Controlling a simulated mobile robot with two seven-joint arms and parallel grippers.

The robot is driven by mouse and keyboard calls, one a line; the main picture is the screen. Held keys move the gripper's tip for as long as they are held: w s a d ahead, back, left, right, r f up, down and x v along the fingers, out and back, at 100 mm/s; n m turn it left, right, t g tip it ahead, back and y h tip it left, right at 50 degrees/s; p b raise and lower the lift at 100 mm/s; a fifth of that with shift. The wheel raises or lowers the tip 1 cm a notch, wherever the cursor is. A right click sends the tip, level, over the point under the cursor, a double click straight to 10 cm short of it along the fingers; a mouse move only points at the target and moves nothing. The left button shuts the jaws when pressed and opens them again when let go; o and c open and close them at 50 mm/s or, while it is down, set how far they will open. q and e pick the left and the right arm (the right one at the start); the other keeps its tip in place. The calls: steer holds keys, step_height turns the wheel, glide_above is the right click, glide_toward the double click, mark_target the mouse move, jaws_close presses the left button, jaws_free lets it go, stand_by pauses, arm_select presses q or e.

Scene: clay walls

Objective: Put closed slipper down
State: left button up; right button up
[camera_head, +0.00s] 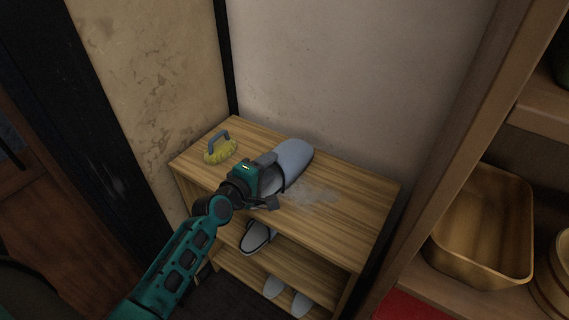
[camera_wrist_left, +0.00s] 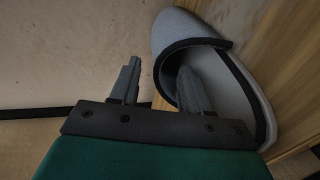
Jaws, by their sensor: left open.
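A grey-blue closed-toe slipper (camera_head: 293,157) with dark trim lies on the top board of a wooden shoe rack (camera_head: 345,205), its toe toward the back wall. My left gripper (camera_head: 268,182) is open at the slipper's heel end. In the left wrist view one finger reaches into the opening of the slipper (camera_wrist_left: 185,32) and the other is outside its side, so the side wall lies between the open fingers (camera_wrist_left: 159,72). Whether either finger touches it I cannot tell. My right gripper is not in view.
A yellow brush with a blue-grey handle (camera_head: 220,150) lies at the top board's left. A pale dusty patch (camera_head: 312,195) marks the board right of the slipper. More footwear (camera_head: 257,237) sits on lower shelves. Walls close off behind; a shelving unit with a wooden bin (camera_head: 482,225) stands right.

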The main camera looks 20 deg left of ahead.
mark_target(295, 155)
arm_select(q)
steer(key=shift+x, duration=1.2)
steer(key=shift+c, duration=0.4)
jaws_close()
